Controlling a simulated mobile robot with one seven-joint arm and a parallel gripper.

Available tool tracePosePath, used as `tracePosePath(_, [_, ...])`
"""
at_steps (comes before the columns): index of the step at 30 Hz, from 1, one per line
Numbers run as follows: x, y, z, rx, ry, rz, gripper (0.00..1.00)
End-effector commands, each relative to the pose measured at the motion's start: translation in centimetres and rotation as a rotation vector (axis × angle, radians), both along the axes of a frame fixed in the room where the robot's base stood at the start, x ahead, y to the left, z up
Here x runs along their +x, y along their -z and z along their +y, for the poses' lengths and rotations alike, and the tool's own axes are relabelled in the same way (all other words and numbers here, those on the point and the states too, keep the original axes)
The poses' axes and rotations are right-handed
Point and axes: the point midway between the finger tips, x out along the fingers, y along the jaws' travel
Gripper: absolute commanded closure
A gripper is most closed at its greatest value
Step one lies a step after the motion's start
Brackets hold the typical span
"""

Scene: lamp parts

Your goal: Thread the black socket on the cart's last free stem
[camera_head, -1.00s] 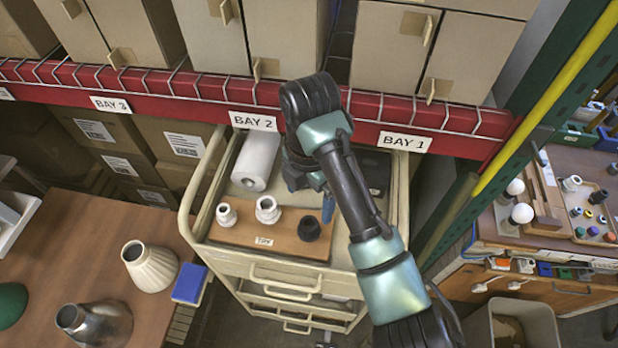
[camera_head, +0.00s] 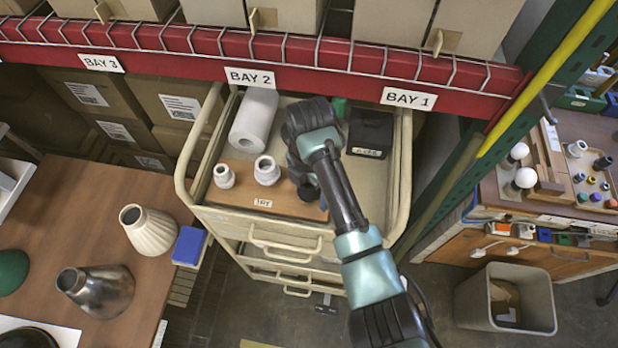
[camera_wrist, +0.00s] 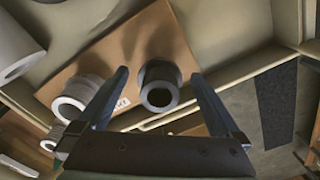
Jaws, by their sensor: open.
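A brown wooden board (camera_head: 241,195) lies on the cart's top. Two white sockets stand on it, a smaller one (camera_head: 224,176) at the left and a larger one (camera_head: 267,170) in the middle. The black socket (camera_wrist: 158,94) is at the board's other end in the wrist view, its dark round opening facing the camera. My gripper (camera_wrist: 158,74) is open, a finger on either side of the black socket, with gaps showing.
The cart (camera_head: 402,190) has a raised rim. A white roll (camera_head: 254,121) and a black box (camera_head: 371,133) lie behind the board. The red shelf beam (camera_head: 300,60) crosses behind. A wooden table (camera_head: 150,275) with lamp shades stands at left, a bin (camera_head: 540,300) at right.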

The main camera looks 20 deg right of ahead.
Motion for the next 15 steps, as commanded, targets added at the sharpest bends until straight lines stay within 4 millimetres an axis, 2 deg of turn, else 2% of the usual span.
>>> tracePosePath(8, [-0.02,0.13,0.00,0.000,0.000,0.000,0.02])
tracePosePath(15, [-0.01,0.11,0.01,0.000,0.000,0.000,0.45])
